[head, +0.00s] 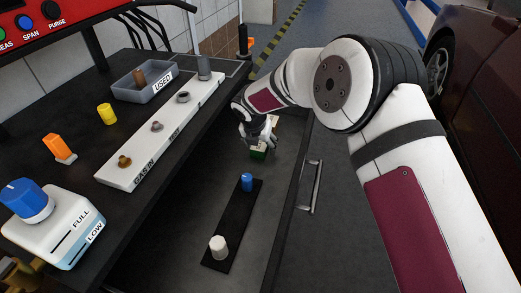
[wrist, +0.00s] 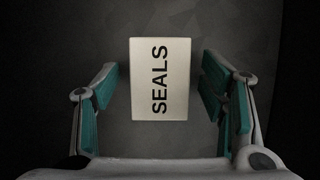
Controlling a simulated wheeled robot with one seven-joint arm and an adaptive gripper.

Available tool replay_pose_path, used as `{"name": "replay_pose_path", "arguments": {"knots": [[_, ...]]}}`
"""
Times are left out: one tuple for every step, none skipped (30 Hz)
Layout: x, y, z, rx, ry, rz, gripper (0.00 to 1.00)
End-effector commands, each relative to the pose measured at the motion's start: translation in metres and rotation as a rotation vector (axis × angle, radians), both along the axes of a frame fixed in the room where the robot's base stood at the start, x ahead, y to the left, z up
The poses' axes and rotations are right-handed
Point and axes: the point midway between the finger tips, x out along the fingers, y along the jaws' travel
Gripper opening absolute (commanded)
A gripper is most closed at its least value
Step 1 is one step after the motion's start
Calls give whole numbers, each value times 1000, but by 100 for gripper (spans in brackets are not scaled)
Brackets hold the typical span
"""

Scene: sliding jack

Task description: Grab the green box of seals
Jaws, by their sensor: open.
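The box of seals (wrist: 160,79) shows in the wrist view as a pale rectangular top lettered SEALS. It lies between the two open fingers of my gripper (wrist: 160,105), with a gap on each side. My gripper hides part of the box there. I cannot tell how far the fingertips are above the drawer floor.
A black strip (head: 232,228) in the drawer carries a blue cylinder (head: 247,182) and a white cylinder (head: 218,247). The drawer front has a metal handle (head: 312,187). The bench at left holds a USED tray (head: 145,82), a GAS IN strip (head: 165,130) and a regulator (head: 55,228).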

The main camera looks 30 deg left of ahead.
Motion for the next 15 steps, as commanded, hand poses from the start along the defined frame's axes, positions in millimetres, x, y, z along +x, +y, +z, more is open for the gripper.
{"name": "replay_pose_path", "arguments": {"knots": [[2, 1, -4, 1, 0, 0, 65], [2, 1, -4, 1, 0, 0, 65], [2, 1, -5, 1, -1, 0, 65], [2, 1, -4, 1, -1, 0, 65], [2, 1, -4, 1, -1, 0, 65], [2, 1, -4, 1, -1, 0, 65], [2, 1, -4, 1, -1, 0, 65], [2, 1, -4, 1, -1, 0, 63], [2, 1, -4, 1, -1, 0, 54], [2, 1, -4, 1, -1, 0, 47], [2, 1, -4, 1, -1, 0, 40], [2, 1, -4, 1, -1, 0, 31], [2, 1, -4, 1, -1, 0, 24], [2, 1, -4, 1, 0, 0, 17], [2, 1, -4, 1, 0, 0, 13]]}}
